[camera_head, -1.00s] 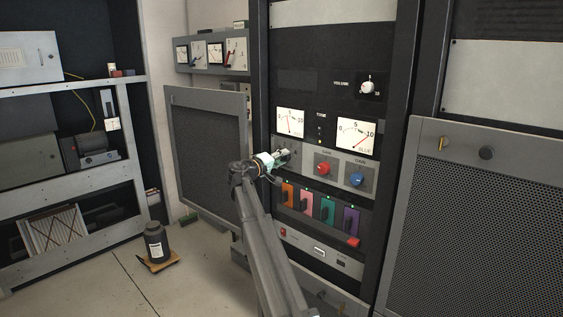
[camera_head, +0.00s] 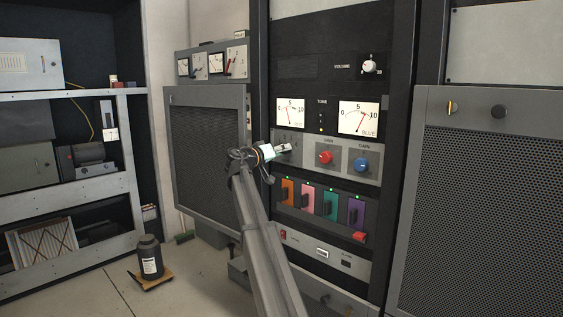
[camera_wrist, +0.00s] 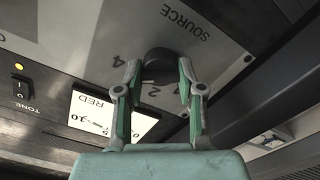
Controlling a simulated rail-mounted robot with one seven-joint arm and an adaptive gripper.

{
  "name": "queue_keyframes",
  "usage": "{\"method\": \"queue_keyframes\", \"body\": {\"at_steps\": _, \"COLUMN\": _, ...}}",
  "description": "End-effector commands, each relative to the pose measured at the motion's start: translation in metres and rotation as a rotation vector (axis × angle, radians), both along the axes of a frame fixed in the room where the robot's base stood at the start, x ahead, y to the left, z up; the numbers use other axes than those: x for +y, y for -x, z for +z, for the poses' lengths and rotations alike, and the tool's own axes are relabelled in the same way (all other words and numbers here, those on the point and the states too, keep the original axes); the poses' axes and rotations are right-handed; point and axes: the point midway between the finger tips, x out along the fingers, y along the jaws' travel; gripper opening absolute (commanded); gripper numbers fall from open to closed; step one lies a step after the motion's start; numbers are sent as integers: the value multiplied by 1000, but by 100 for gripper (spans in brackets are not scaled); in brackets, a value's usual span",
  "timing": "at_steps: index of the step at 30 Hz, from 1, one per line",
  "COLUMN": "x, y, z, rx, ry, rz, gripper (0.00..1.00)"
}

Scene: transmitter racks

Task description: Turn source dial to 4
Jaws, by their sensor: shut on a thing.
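The source dial (camera_wrist: 160,64) is a black knob on the light grey panel under the upside-down word SOURCE in the wrist view. My gripper (camera_wrist: 158,78) is closed around the knob, one finger on each side. A 4 shows left of the knob and a 2 shows below it, partly between the fingers. I cannot tell which number the knob points to. In the head view my gripper (camera_head: 277,151) reaches the left end of the grey panel and hides most of the dial.
The red gain knob (camera_head: 324,158) and blue gain knob (camera_head: 361,164) sit right of my gripper. The red meter (camera_head: 290,113) and blue meter (camera_head: 358,118) are above. Several coloured switches, including an orange one (camera_head: 287,191), are below. An open mesh door (camera_head: 208,160) stands close on the left.

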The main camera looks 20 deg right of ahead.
Motion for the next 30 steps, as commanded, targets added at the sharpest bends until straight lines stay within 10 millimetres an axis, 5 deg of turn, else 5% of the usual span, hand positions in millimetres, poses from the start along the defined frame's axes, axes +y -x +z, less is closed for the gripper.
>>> {"method": "queue_keyframes", "body": {"at_steps": 19, "x": 0, "y": -1, "z": 2, "rx": -56, "ry": -23, "rz": 1, "gripper": 3}}
{"method": "queue_keyframes", "body": {"at_steps": 20, "x": 0, "y": -1, "z": 2, "rx": -57, "ry": -22, "rz": 2, "gripper": 45}}
{"method": "queue_keyframes", "body": {"at_steps": 21, "x": 0, "y": -1, "z": 2, "rx": -57, "ry": -22, "rz": 2, "gripper": 59}}
{"method": "queue_keyframes", "body": {"at_steps": 30, "x": 0, "y": 0, "z": 1, "rx": -55, "ry": -24, "rz": 1, "gripper": 63}}
